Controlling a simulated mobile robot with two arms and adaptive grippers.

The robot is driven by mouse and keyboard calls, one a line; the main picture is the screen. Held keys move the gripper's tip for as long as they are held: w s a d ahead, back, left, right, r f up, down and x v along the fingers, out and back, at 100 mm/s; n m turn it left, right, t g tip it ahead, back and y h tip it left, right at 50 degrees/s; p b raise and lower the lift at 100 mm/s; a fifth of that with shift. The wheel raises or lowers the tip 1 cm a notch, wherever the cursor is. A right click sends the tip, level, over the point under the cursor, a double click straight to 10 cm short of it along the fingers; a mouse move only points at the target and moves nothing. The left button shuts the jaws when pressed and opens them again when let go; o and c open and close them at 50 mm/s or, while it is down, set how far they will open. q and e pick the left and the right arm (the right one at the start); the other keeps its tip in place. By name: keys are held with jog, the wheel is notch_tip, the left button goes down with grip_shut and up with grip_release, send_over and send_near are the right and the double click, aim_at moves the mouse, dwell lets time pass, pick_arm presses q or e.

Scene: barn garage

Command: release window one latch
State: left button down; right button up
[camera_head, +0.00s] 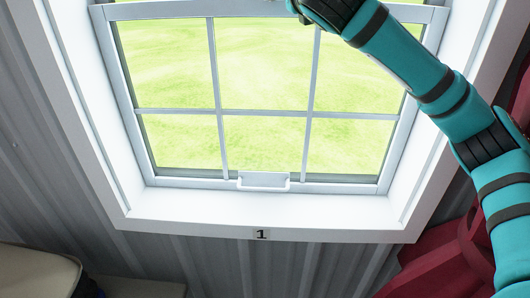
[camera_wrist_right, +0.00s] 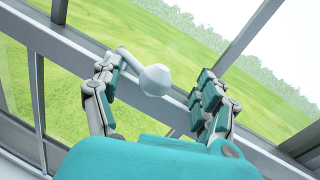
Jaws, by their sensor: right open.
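Window one (camera_head: 265,112) is a white-framed, paned window with the label "1" (camera_head: 262,234) on the trim below it. In the right wrist view, the pale grey latch (camera_wrist_right: 155,80), with a round hub and a short lever pointing up-left, sits at the window's cross rail (camera_wrist_right: 75,45). My right gripper (camera_wrist_right: 156,74) is open, with its fingers on either side of the latch. I see gaps between the fingers and the latch. In the head view my right arm reaches up across the window and its gripper is cut off at the top edge. My left gripper is not in view.
A white lift handle (camera_head: 264,181) is on the bottom rail of the sash. The deep white sill (camera_head: 270,208) is bare. Dark red objects (camera_head: 440,265) stand at the lower right, and a beige thing (camera_head: 35,272) is at the lower left. Grey ribbed wall surrounds the window.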

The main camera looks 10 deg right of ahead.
jog(key=s+a+b, duration=0.2)
jog(key=s+b, duration=0.5)
jog(key=s, duration=0.9)
jog(key=w+a+f+m+g+y, duration=0.1)
jog(key=w+f+m, duration=0.1)
jog(key=f, duration=0.8)
jog(key=w+a+f+m+g+y, duration=0.1)
jog(key=f+m, duration=0.4)
jog(key=f, duration=0.6)
jog(key=w+a+f+m+g+y, duration=0.1)
jog(key=w+a+f+m+g, duration=0.2)
jog(key=f, duration=0.8)
jog(key=shift+w+a+m+y+b, duration=0.15)
jog(key=shift+w+m+y+b, duration=0.2)
jog(key=shift+m, duration=0.35)
jog(key=shift+c, duration=0.4)
